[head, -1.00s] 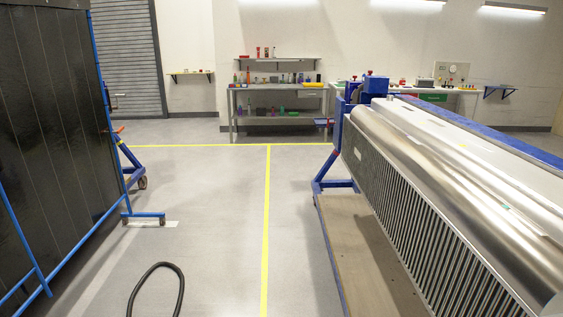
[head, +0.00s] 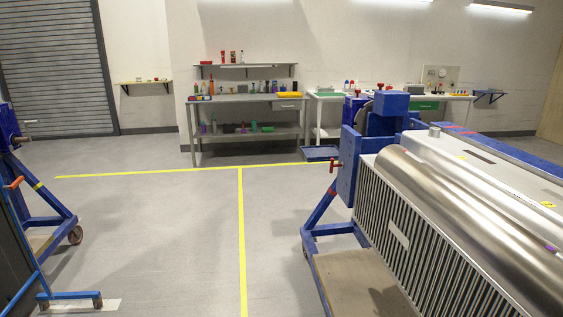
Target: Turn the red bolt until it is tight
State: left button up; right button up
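A red bolt-like handle (head: 335,165) sticks out to the left from the blue end plate of the rotary jig (head: 347,172), at the right of the head view. A small red knob (head: 379,84) shows near the top of the blue head of the jig. I cannot tell from this distance how tight any of these red parts is. The jig carries a large silver finned unit (head: 450,190). Neither of my grippers is in view.
A blue wheeled stand (head: 40,222) with an orange handle (head: 14,183) is at the left edge. A grey workbench (head: 240,98) with tools stands against the back wall. The floor around the yellow line (head: 240,235) is clear.

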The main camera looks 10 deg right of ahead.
aim_at(332, 164)
jog(key=i+z, duration=0.2)
jog(key=i, duration=0.25)
jog(key=i+j+z, duration=0.2)
jog(key=i, duration=0.3)
jog(key=i+j+z, duration=0.2)
jog(key=i, duration=0.25)
jog(key=i+j+z, duration=0.2)
jog(key=i, duration=0.25)
jog(key=j, duration=0.1)
